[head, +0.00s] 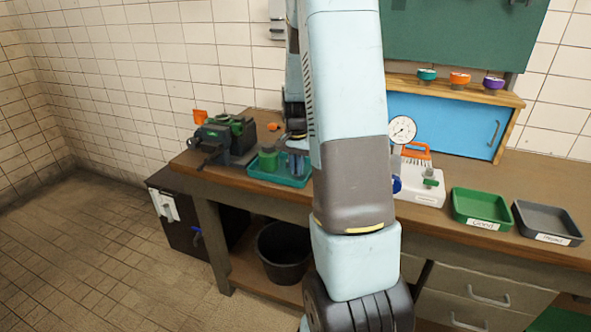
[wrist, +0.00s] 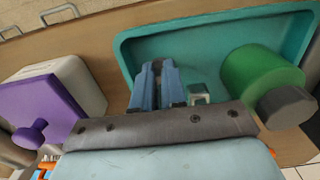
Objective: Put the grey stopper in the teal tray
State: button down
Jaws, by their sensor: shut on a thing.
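The teal tray (head: 292,180) sits near the left end of the workbench. It also shows in the wrist view (wrist: 135,48), with its inside under my gripper. My gripper (wrist: 158,68) has its blue fingers close together, over the tray; in the head view it (head: 296,163) is partly behind my arm. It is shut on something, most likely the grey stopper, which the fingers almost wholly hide. A green cylinder (wrist: 260,75) with a dark grey end (wrist: 285,106) stands at the tray's right side in the wrist view. A small grey-green piece (wrist: 199,93) shows beside the fingers.
A dark vise (head: 225,138) stands left of the tray. A white device with a gauge (head: 402,130) stands to its right, then a green tray (head: 482,207) and a grey tray (head: 548,222). A purple-faced block (wrist: 45,110) is left in the wrist view.

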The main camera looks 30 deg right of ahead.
jog(key=shift+f, duration=0.45)
jog(key=shift+f, duration=0.1)
jog(key=c, duration=1.2)
grip_release()
notch_tip(320, 180, up, 12)
jog(key=s+a+r+n+t, duration=0.1)
jog(key=s+a+r+n, duration=0.1)
jog(key=s+a+r, duration=0.3)
jog(key=s+a+r+n+t, duration=0.1)
jog(key=s+a+r+n, duration=0.1)
jog(key=s+a, duration=0.2)
jog(key=s+a+r+n+t, duration=0.2)
jog(key=s+a, duration=0.3)
jog(key=s, duration=0.4)
jog(key=s+a+r+n+t, duration=0.1)
jog(key=s+a+r+n, duration=0.3)
jog(key=s, duration=0.2)
jog(key=shift+s+a+r+t, duration=0.15)
jog(key=shift+a+t, duration=0.05)
jog(key=shift+t, duration=0.1)
